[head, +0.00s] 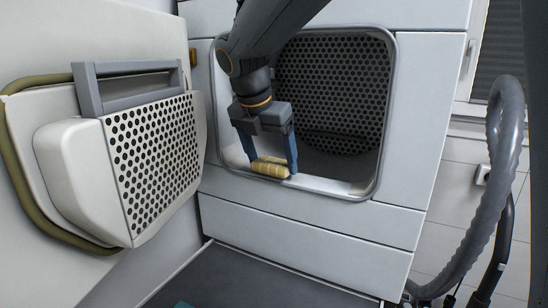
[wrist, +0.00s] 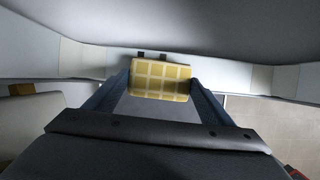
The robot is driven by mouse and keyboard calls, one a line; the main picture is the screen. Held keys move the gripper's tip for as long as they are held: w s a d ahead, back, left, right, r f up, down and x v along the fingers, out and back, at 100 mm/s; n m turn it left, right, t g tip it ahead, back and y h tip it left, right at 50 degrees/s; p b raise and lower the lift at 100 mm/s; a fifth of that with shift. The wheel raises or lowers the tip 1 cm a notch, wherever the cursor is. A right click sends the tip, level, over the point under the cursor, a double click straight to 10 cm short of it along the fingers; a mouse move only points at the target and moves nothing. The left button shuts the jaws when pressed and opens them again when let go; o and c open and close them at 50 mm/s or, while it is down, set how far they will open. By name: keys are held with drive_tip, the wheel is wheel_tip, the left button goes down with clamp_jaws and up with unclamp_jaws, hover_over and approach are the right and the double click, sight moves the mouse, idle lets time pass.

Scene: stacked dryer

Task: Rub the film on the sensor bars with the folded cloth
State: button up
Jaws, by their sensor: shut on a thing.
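The folded cloth (head: 270,168) is a small yellow pad; in the wrist view the cloth (wrist: 160,85) shows a pale check pattern. My gripper (head: 272,164) is shut on it, one blue finger at each end. It holds the cloth at the lower front of the dryer opening, just above or on the white lower rim; contact cannot be told. In the wrist view, two small dark tabs (wrist: 152,54) show just beyond the cloth, perhaps ends of the sensor bars. The bars cannot be made out in the head view, and no film can be seen.
The dryer opening (head: 383,160) has a perforated drum back (head: 335,85). The open door (head: 70,170) with its perforated panel (head: 155,150) and grey handle stands at left. A grey hose (head: 505,140) hangs at right. A dark surface (head: 260,280) lies below.

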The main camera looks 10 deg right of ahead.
drive_tip(key=shift+f, duration=0.7)
drive_tip(key=shift+d, duration=0.1)
drive_tip(key=shift+w+d+r+p, duration=0.1)
drive_tip(key=shift+w+d+p, duration=0.45)
drive_tip(key=shift+w, duration=0.3)
drive_tip(key=shift+w+d+p, duration=0.5)
drive_tip(key=shift+w, duration=0.3)
drive_tip(key=shift+p, duration=0.4)
drive_tip(key=shift+s+a+f+p, duration=0.15)
drive_tip(key=shift+s+a+p, duration=0.4)
drive_tip(key=shift+s, duration=0.35)
drive_tip(key=shift+s+a+f+p, duration=0.15)
drive_tip(key=shift+s+a+p, duration=0.15)
drive_tip(key=shift+s+a, duration=0.45)
drive_tip(key=shift+s+d, duration=0.15)
wheel_tip(320, 180, up, 6)
drive_tip(key=p, duration=0.7)
drive_tip(key=shift+r, duration=0.15)
